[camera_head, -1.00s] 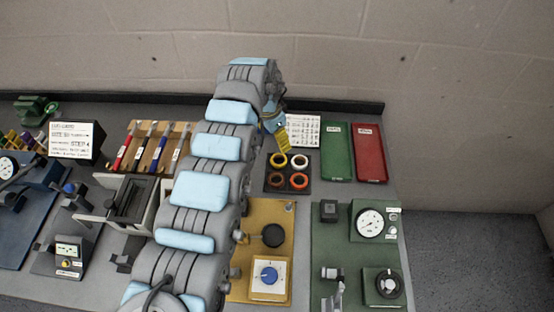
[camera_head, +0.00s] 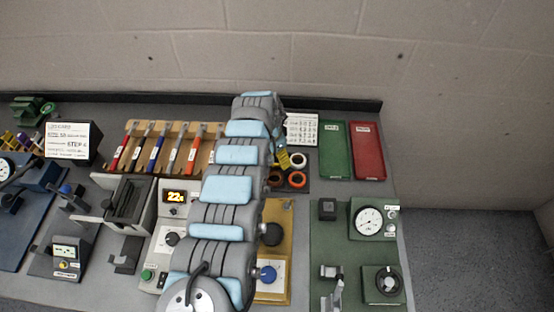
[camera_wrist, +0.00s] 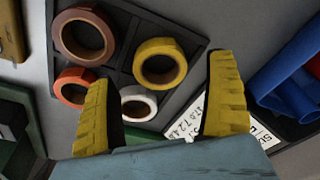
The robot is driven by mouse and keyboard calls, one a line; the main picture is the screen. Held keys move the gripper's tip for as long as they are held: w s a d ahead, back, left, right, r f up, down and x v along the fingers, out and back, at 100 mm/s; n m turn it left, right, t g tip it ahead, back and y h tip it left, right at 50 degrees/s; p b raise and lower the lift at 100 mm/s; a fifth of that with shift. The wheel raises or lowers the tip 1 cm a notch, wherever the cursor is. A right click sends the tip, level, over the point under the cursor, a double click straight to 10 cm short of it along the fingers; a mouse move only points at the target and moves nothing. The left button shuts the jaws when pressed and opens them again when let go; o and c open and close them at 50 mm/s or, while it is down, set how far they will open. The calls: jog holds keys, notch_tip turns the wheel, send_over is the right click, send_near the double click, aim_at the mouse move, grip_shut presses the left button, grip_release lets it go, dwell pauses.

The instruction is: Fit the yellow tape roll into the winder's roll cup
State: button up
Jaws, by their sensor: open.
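The yellow tape roll (camera_wrist: 160,44) lies flat in the black tray (camera_wrist: 118,18), seen in the wrist view between my finger tips. My gripper (camera_wrist: 160,72) is open with its yellow fingers apart, pointing at the roll; no hold on it shows.
A brown roll (camera_wrist: 84,13), an orange roll (camera_wrist: 62,88) and a white roll (camera_wrist: 138,91) share the tray. A printed card (camera_head: 301,128) stands behind. Green (camera_head: 335,150) and red (camera_head: 367,150) trays are to the right. A tool rack (camera_head: 170,145) is left.

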jog(key=shift+d+f, duration=0.15)
jog(key=shift+f, duration=0.95)
jog(key=shift+w, duration=0.1)
jog(key=c, duration=1.3)
